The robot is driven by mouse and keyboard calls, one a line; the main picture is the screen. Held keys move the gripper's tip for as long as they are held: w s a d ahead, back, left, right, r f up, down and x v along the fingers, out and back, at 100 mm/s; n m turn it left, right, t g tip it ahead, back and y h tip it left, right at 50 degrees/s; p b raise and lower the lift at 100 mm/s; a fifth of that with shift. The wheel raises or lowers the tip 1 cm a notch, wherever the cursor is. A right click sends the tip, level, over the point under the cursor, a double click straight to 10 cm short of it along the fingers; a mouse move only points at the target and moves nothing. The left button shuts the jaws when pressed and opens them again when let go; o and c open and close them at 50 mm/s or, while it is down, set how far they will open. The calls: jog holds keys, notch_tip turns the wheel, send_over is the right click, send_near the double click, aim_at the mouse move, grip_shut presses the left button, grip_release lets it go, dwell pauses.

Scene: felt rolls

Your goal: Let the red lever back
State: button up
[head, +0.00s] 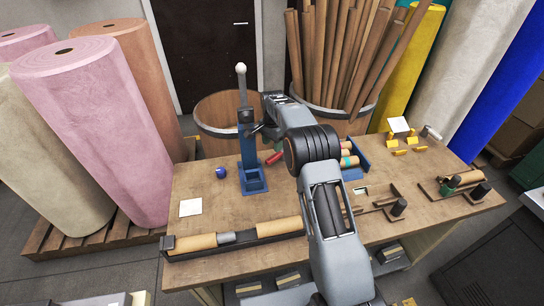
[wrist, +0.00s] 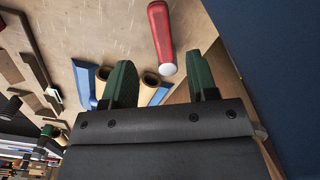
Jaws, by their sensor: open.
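A blue stand (head: 250,160) rises from the table, with a thin upright rod topped by a white knob (head: 240,68). A short red bar (head: 274,158) shows low, just right of the stand. In the wrist view a red handle-like bar with a pale rounded end (wrist: 160,35) lies beyond my fingertips, in line with the gap between them. I cannot tell whether it is joined to the stand. My gripper (wrist: 162,80) is open, its two green fingers apart with nothing between them. In the head view the gripper is near the stand, partly hidden by my arm.
A blue holder with tan rolls (head: 364,160) stands right of my arm. A black trough (head: 180,255) holds tan rolls in front. Wooden bins stand behind the table.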

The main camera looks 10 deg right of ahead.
aim_at(272, 157)
jog(key=shift+w+f+p, duration=0.1)
jog(key=shift+f+p, duration=0.5)
jog(key=shift+f, duration=3.2)
jog(key=shift+c, duration=0.3)
grip_shut()
